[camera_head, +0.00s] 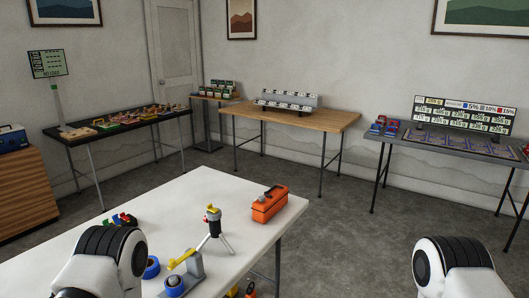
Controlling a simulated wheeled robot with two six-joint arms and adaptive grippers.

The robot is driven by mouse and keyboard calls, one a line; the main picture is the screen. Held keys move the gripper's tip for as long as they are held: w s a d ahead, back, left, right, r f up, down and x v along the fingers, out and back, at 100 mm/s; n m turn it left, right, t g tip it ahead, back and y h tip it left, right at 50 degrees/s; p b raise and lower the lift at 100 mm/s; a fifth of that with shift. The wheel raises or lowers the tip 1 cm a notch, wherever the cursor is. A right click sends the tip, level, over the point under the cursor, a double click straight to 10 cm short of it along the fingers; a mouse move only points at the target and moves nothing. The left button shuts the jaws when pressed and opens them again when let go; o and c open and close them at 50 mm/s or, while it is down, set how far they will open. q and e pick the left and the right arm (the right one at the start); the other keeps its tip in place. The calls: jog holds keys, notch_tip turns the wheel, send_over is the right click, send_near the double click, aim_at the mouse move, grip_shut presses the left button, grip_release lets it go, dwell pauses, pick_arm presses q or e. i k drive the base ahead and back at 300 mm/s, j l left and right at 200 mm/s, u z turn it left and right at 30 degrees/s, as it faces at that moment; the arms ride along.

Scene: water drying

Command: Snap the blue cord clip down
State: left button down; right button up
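I cannot make out a blue cord clip for certain. A cluster of small coloured pieces (122,219) in green, black, blue and red lies on the white table (190,205) at its left side, partly above my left arm. White and black links of my two arms show at the bottom left and bottom right. Neither gripper's fingers are in view.
A yellow and black device on a tripod (213,222) and an orange toolbox (269,204) stand on the white table. Side tables with goods line the walls: a dark one (66,139) at left, a wooden one (330,118) and a grey one (395,147) at right. Grey floor (345,220) lies clear between.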

aim_at(115, 217)
jog(key=u, duration=1.1)
jog(key=i+l+u, duration=0.15)
jog(key=l, duration=0.2)
jog(key=i+l+u, duration=0.1)
jog(key=l, duration=0.25)
jog(key=i+l+u, duration=0.15)
jog(key=l, duration=0.2)
